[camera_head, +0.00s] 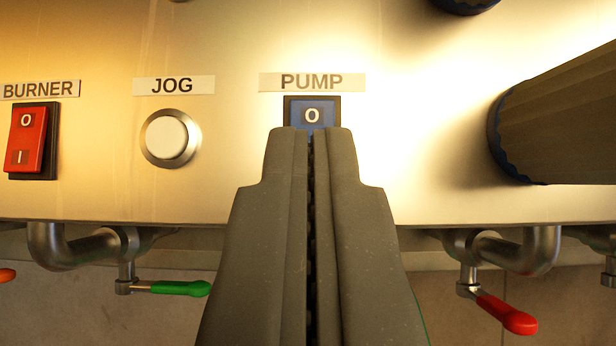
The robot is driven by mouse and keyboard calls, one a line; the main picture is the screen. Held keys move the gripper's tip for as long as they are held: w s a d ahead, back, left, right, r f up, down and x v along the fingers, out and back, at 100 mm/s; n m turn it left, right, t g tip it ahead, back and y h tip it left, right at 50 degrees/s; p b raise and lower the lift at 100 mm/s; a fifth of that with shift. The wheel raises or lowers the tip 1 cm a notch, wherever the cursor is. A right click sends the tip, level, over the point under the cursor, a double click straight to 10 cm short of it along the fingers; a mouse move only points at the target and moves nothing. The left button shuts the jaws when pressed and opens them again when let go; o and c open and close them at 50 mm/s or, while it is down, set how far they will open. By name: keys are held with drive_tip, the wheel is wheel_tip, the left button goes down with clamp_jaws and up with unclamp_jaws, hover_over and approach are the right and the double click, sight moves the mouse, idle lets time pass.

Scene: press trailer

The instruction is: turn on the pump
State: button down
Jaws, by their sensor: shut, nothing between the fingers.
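The pump switch (312,114) is a blue rocker in a dark frame on the metal panel, under a white label reading PUMP (312,82). Its upper part shows a white "O"; its lower part is hidden behind my fingertips. My gripper (311,135) is shut and empty, with its tips together directly in front of the switch's lower half. I cannot tell whether the tips touch the switch, or which way the rocker is tilted.
Left on the panel (230,185) are a white JOG button (166,137) and a red BURNER rocker (27,140). A large dark knob (560,120) juts out at right. Below hang pipes with a green-handled valve (180,288) and a red-handled valve (508,315).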

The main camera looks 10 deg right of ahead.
drive_tip(key=s+f+v, duration=0.1)
drive_tip(key=v, duration=0.8)
drive_tip(key=shift+s+a, duration=0.35)
drive_tip(key=shift+s, duration=0.1)
drive_tip(key=shift+f, duration=0.1)
drive_tip(key=s+r+n+t+y, duration=0.1)
drive_tip(key=s+r+t, duration=0.1)
drive_tip(key=r, duration=1.1)
drive_tip(key=s+r+n+t, duration=0.1)
drive_tip(key=s+r+t, duration=0.15)
drive_tip(key=r, duration=0.95)
drive_tip(key=s+d+r+t, duration=0.1)
drive_tip(key=s+r, duration=0.4)
drive_tip(key=r, duration=0.4)
drive_tip(key=s+d+r+n+t+y, duration=0.1)
drive_tip(key=s+r+t, duration=0.1)
drive_tip(key=s+r, duration=0.4)
wheel_tip(320, 180, up, 3)
drive_tip(key=shift+s+r+n+b, duration=0.15)
drive_tip(key=shift+s+n+b, duration=0.15)
drive_tip(key=shift+b, duration=0.05)
